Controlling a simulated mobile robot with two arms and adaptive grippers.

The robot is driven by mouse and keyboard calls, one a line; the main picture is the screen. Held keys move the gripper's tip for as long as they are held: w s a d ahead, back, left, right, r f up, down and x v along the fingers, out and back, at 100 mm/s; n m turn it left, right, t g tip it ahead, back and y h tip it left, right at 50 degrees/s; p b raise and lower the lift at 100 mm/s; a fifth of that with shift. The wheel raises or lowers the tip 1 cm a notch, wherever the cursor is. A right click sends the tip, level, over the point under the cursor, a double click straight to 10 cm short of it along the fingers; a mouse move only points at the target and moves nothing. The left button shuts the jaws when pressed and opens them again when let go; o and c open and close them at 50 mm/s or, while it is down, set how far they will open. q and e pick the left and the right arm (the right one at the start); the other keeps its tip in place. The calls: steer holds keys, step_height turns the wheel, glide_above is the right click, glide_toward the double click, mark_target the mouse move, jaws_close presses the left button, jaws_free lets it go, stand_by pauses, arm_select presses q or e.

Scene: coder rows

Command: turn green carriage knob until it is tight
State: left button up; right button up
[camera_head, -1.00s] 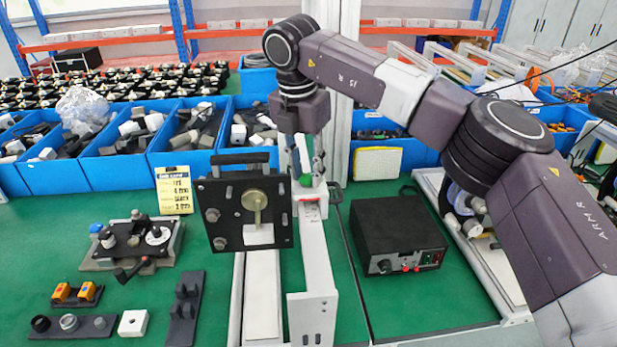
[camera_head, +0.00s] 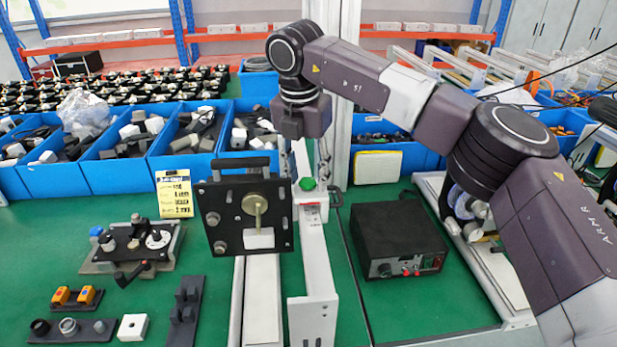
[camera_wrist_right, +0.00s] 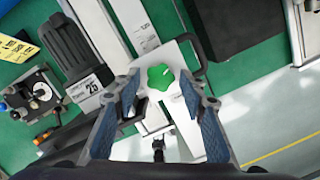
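The green carriage knob (camera_head: 308,184) is a small lobed knob on a white carriage block (camera_head: 312,212) on the pale rail. It shows whole from above in the right wrist view (camera_wrist_right: 159,77). My right gripper (camera_head: 304,168) points down at the knob from above. Its fingers are spread on either side of the knob, with visible gaps in the right wrist view (camera_wrist_right: 160,92), so it is open and empty. How tight the knob is cannot be seen. My left gripper is not in view.
A black upright plate (camera_head: 222,190) with a brass part and top handle stands close left of the carriage. A black power box (camera_head: 398,235) is on the right. Blue bins (camera_head: 115,170) line the back. Green mat is bare between rail and box.

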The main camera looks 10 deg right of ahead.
steer(key=n, duration=0.4)
steer(key=shift+s+d+r+y+p, duration=0.1)
steer(key=shift+d+y+p, duration=0.05)
steer(key=shift+y+p, duration=0.2)
steer(key=n, duration=0.3)
steer(key=shift+n+y+p, duration=0.25)
steer(key=shift+n+p, duration=0.05)
steer(key=shift+p, duration=0.1)
steer(key=n+p, duration=0.1)
steer(key=n, duration=0.3)
steer(key=n+p, duration=0.1)
steer(key=w+n+p, duration=0.1)
steer(key=shift+f+n+y, duration=0.25)
steer(key=shift+n+y, duration=0.05)
steer(key=shift+y, duration=0.1)
steer(key=shift+s+n+p, duration=0.1)
steer(key=shift+n+p, duration=0.2)
steer(key=shift+n, duration=0.3)
steer(key=shift+s+d+r+n+p, duration=0.3)
steer(key=shift+s+d+n+p, duration=0.15)
steer(key=shift+n, duration=0.45)
steer(key=shift+s+n+y, duration=0.2)
steer(key=shift+n+y, duration=0.1)
steer(key=shift+w+f, duration=0.1)
steer(key=shift+w+a+f+g, duration=0.1)
steer(key=shift+w+a+g, duration=0.2)
steer(key=shift+w+a, duration=0.05)
steer(key=shift+s, duration=0.1)
steer(key=shift+s+d, duration=0.1)
steer(key=shift+c, duration=0.3)
